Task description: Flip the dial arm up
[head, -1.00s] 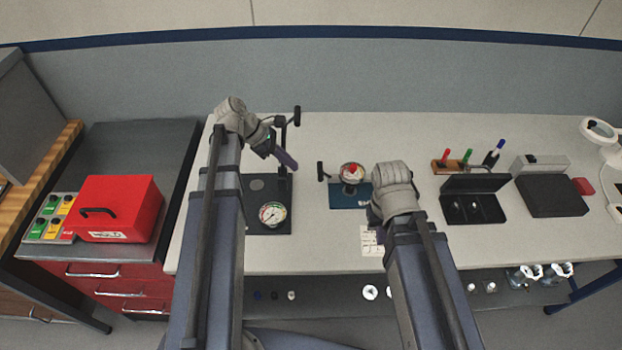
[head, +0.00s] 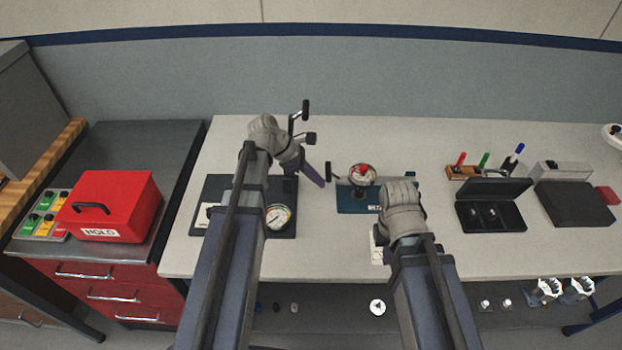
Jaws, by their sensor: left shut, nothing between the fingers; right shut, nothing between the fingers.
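A dial gauge with a round white face (head: 277,216) lies low at the front right of a black base plate (head: 284,188). A thin crank-like arm with black knobs (head: 305,110) rises behind my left wrist; its lower part is hidden. My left gripper (head: 318,178) has its purple fingers shut and empty, over the table right of the plate. A second dial with a red centre (head: 363,174) stands on a blue base (head: 354,204), with a black-knobbed lever (head: 328,172) to its left.
A red box (head: 125,205) and coloured buttons (head: 42,213) are on the left cabinet. To the right are a pen holder (head: 463,173), an open black case (head: 492,216) and a dark closed box (head: 574,204). The table's back middle is clear.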

